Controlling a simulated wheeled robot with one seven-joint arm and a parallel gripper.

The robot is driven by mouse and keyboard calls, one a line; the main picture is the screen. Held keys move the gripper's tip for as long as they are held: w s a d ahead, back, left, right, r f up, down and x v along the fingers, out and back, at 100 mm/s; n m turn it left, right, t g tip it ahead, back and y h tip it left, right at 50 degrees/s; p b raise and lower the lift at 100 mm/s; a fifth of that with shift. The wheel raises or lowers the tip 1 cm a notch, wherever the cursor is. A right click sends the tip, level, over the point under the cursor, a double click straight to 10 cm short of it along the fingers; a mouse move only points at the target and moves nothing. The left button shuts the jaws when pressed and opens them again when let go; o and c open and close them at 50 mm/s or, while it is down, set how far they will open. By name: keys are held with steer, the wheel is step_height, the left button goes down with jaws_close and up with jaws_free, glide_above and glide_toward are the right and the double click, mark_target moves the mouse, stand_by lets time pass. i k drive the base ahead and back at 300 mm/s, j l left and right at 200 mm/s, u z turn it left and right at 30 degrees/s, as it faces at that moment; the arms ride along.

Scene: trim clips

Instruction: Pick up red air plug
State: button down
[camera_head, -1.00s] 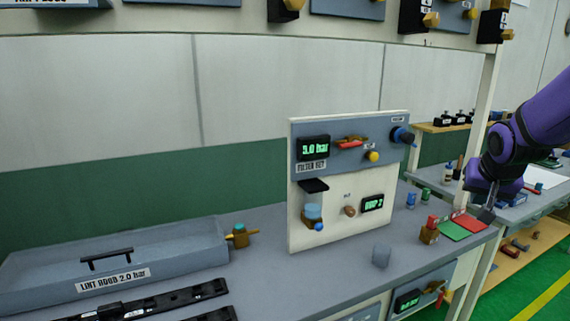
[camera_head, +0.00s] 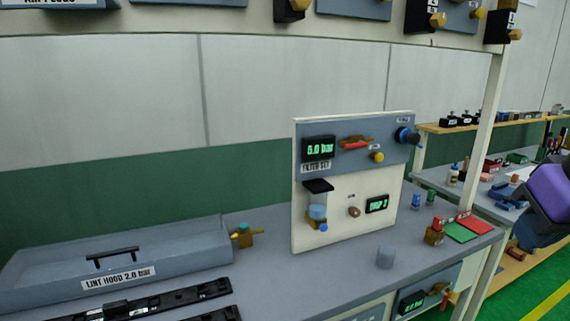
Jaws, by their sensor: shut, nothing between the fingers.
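A small red piece (camera_head: 438,222), which looks like the red air plug, stands upright in a brass-coloured block (camera_head: 433,237) near the right end of the grey bench. It is too small to make out its details. Only a purple and black part of my arm shows at the right edge. The fingers of my gripper are not visible in this view. No part of my arm touches the red piece or its block.
Green (camera_head: 461,233) and red (camera_head: 477,224) pads lie right of the block, by a white post (camera_head: 484,150). Blue (camera_head: 416,200) and green (camera_head: 431,197) plugs stand behind. A lint hood (camera_head: 120,262) fills the left.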

mark_target(438, 220)
steer(key=l+u, duration=0.2)
steer(key=l, duration=0.45)
steer(key=l+u, duration=0.15)
steer(key=l, duration=0.55)
steer(key=l+u, duration=0.2)
steer(key=l, duration=0.45)
steer(key=k+l+u, duration=0.2)
steer(key=l, duration=0.45)
steer(key=i, duration=0.1)
